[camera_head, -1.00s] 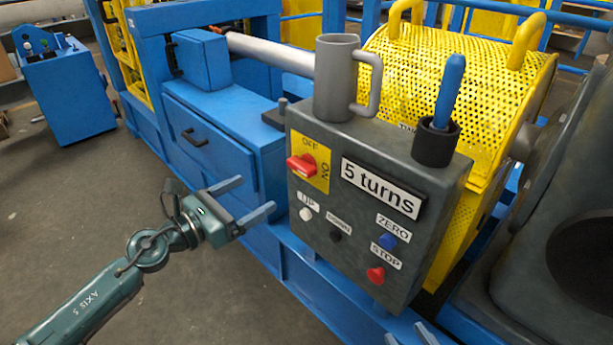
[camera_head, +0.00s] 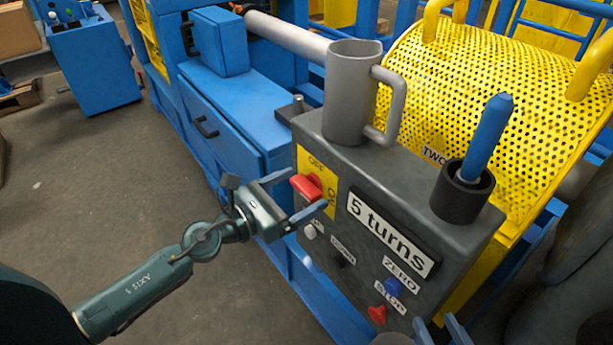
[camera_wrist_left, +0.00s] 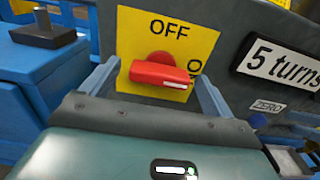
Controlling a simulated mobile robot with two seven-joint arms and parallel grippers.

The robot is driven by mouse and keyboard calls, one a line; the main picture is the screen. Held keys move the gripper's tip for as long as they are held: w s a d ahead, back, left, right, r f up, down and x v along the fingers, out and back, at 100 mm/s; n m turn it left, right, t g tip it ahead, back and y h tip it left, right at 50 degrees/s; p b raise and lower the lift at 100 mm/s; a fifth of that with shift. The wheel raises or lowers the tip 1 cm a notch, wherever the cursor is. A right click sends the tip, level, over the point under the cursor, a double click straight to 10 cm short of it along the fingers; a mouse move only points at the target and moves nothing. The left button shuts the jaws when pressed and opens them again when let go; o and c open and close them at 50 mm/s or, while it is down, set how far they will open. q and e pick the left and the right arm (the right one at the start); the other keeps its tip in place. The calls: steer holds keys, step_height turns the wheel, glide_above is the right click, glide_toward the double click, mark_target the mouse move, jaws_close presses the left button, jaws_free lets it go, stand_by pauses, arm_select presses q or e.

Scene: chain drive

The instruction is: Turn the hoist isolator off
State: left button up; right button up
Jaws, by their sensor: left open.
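The hoist isolator is a red knob (camera_head: 307,186) on a yellow plate (camera_head: 312,162) marked OFF and ON, on the front of a grey control box. In the left wrist view the red knob (camera_wrist_left: 158,73) lies nearly level, its white mark at the right end near ON. OFF is above it on the yellow plate (camera_wrist_left: 140,30). My left gripper (camera_head: 305,191) is open, its two blue fingers on either side of the knob. I cannot tell whether they touch it. My right gripper (camera_head: 441,328) shows partly at the bottom edge, its fingers apart.
The grey control box (camera_head: 390,190) carries a grey mug (camera_head: 350,100) and a black cup with a blue handle (camera_head: 487,140) on top. White, black, blue and red buttons sit below the "5 turns" display (camera_head: 388,232). A yellow perforated guard (camera_head: 450,70) stands behind.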

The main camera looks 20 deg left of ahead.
arm_select(q)
steer(key=shift+w+d, duration=0.1)
steer(key=shift+d, duration=0.05)
steer(key=shift+c, duration=0.6)
steer(key=c, duration=0.9)
steer(key=shift+o, duration=0.2)
